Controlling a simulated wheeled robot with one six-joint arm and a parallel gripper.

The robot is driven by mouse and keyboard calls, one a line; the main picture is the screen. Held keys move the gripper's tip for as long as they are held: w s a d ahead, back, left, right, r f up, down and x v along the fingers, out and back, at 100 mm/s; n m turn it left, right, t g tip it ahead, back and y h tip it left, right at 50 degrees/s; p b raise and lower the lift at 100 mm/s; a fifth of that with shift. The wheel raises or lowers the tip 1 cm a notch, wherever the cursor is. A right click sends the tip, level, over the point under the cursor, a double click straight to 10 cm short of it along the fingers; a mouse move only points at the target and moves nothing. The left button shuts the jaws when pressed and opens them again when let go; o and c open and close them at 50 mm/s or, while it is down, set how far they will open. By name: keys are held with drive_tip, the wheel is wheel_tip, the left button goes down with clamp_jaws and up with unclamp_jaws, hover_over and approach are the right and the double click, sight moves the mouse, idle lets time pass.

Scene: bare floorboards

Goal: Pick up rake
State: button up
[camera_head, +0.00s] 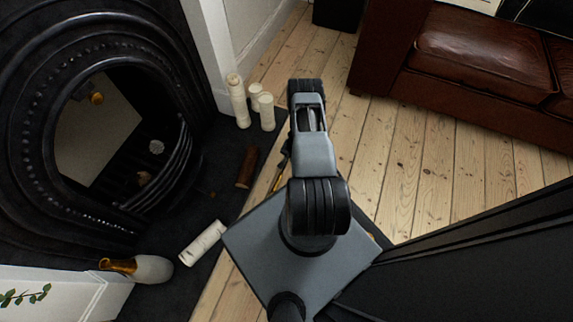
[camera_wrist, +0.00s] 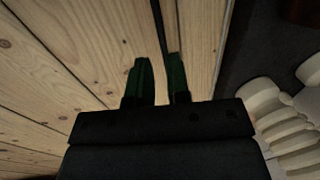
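My gripper (camera_wrist: 159,62) shows in the wrist view with two dark green fingers, parted by a gap. A thin dark rod (camera_wrist: 158,22), perhaps the rake's handle, runs from the top edge down towards the space between the fingertips. I cannot tell whether it touches them. In the head view a thin dark and yellowish piece (camera_head: 281,170) shows just left of my arm, mostly hidden by it; it may be part of the rake. No rake head can be made out. My fingers are hidden in the head view.
A black fireplace (camera_head: 110,45) with a dark hearth is at left. Pale candles (camera_head: 238,100) stand on the hearth; another candle (camera_head: 203,243), a bottle (camera_head: 150,268) and a brown log (camera_head: 247,167) lie there. A brown leather sofa (camera_head: 480,55) is at upper right. Floorboards between are clear.

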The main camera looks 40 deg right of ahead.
sight(286, 163)
drive_tip(key=shift+w+a+f+b, duration=0.15)
drive_tip(key=shift+f+b, duration=0.55)
drive_tip(key=shift+f, duration=0.3)
drive_tip(key=shift+w+a+f+b, duration=0.2)
drive_tip(key=shift+f+b, duration=0.55)
drive_tip(key=shift+f, duration=0.3)
drive_tip(key=shift+w+a+f+b, duration=0.15)
drive_tip(key=shift+f+b, duration=0.55)
drive_tip(key=shift+f, duration=0.3)
drive_tip(key=shift+r, duration=0.1)
clamp_jaws()
